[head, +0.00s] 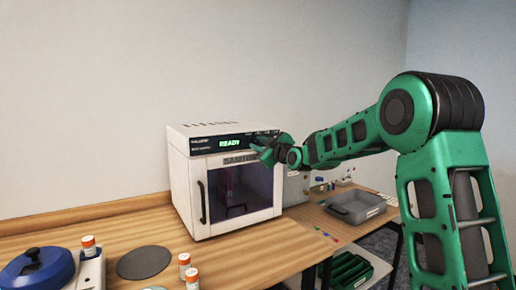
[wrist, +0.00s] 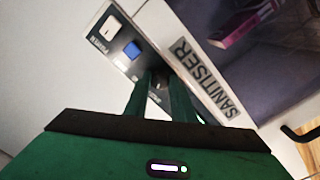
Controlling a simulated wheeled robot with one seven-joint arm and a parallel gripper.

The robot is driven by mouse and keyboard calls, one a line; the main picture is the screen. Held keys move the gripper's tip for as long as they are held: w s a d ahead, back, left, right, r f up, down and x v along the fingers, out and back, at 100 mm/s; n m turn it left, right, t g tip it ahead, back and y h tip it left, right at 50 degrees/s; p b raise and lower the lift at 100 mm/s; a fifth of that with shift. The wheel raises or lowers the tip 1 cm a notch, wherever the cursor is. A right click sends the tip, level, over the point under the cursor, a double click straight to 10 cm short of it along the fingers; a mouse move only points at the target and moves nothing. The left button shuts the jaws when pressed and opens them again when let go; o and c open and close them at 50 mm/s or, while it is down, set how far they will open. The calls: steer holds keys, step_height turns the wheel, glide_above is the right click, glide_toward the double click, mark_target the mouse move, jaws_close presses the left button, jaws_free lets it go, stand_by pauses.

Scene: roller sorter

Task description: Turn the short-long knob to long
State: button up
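The white sanitiser (head: 183,180) stands on the wooden bench, with a lit READY display (head: 230,143) on its black top panel. My gripper (head: 262,150) is at the right end of that panel. In the wrist view its two green fingers (wrist: 160,78) reach to the panel and stand on either side of a small dark knob (wrist: 158,83). The fingers are apart with the knob between them; whether they press on it I cannot tell. The knob's pointer and its short and long marks are hidden or too small to read.
A blue button (wrist: 131,50) and a white POWER switch (wrist: 110,28) sit beside the knob. The sanitiser's door handle (head: 202,202) is at its left front. A grey tray (head: 356,207) is to the right. Orange-capped bottles (head: 191,280) and a blue-lidded device (head: 38,267) stand front left.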

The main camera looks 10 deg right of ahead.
steer(key=shift+m, duration=0.3)
steer(key=shift+c, duration=0.2)
steer(key=m, duration=1.1)
steer(key=shift+d+g, duration=0.1)
steer(key=shift+g, duration=0.2)
stand_by(0.4)
steer(key=o, duration=0.8)
